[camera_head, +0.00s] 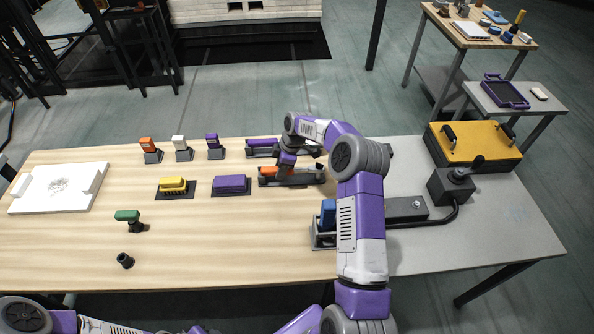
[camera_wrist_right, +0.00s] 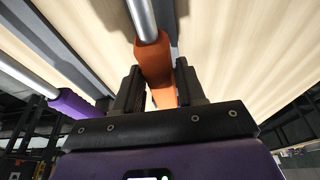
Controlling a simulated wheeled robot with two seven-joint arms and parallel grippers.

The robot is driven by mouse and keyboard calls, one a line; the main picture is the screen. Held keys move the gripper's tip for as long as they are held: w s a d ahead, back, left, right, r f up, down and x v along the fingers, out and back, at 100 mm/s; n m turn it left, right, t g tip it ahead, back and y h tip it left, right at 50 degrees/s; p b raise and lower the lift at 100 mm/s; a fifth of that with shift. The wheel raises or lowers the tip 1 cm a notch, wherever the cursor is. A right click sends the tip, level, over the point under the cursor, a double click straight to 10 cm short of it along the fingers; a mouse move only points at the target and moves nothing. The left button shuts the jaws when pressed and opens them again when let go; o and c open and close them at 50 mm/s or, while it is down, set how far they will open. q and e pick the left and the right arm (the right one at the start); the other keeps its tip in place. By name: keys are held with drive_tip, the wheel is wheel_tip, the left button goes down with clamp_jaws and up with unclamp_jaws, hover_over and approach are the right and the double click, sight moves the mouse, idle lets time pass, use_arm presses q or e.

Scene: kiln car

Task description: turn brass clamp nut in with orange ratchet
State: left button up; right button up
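The orange ratchet (camera_head: 270,171) lies in a dark holder towards the back of the wooden table. My right gripper (camera_head: 284,169) is down at its handle, pointing at the table. In the right wrist view the orange handle (camera_wrist_right: 154,62) runs between the two fingers (camera_wrist_right: 160,88), with a steel shaft beyond it. The fingers are close on both sides of the handle; whether they press on it I cannot tell. I cannot make out a brass clamp nut; my right arm covers part of the blue piece (camera_head: 327,214) and its grey fixture (camera_head: 322,240). My left gripper is out of view.
A purple-handled tool (camera_head: 262,143) lies just behind the orange one. Purple (camera_head: 231,185) and yellow (camera_head: 172,185) blocks sit on dark plates to the left. A joystick box (camera_head: 460,184) and a yellow case (camera_head: 473,148) stand at right.

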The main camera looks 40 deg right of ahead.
clamp_jaws()
drive_tip(key=shift+r+p, duration=0.35)
drive_tip(key=shift+r, duration=0.35)
drive_tip(key=shift+r+p, duration=1.8)
drive_tip(key=shift+r, duration=1.15)
